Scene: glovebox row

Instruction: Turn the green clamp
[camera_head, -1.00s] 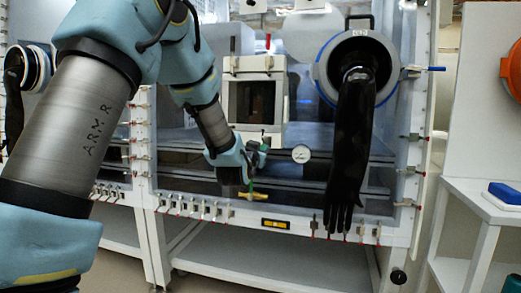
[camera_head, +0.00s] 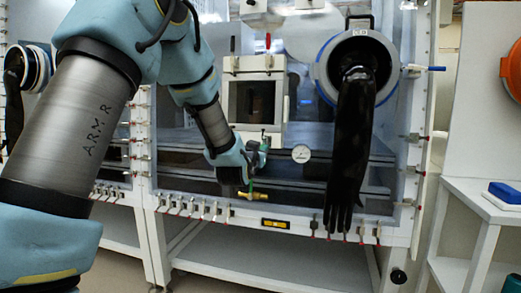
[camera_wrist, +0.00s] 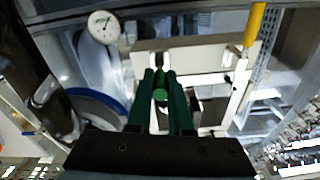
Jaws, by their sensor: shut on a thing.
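In the head view my gripper (camera_head: 259,153) is at the front of the glovebox, just below the white framed box and left of the round gauge. The clamp is mostly hidden by the fingers there, so I cannot tell its exact angle.
A yellow handle (camera_head: 252,195) is just below my gripper. The round gauge (camera_head: 301,153) is close on the right. A black glove (camera_head: 350,140) hangs from its port farther right. The white framed box (camera_head: 256,97) is above. Small clamps line the lower edge.

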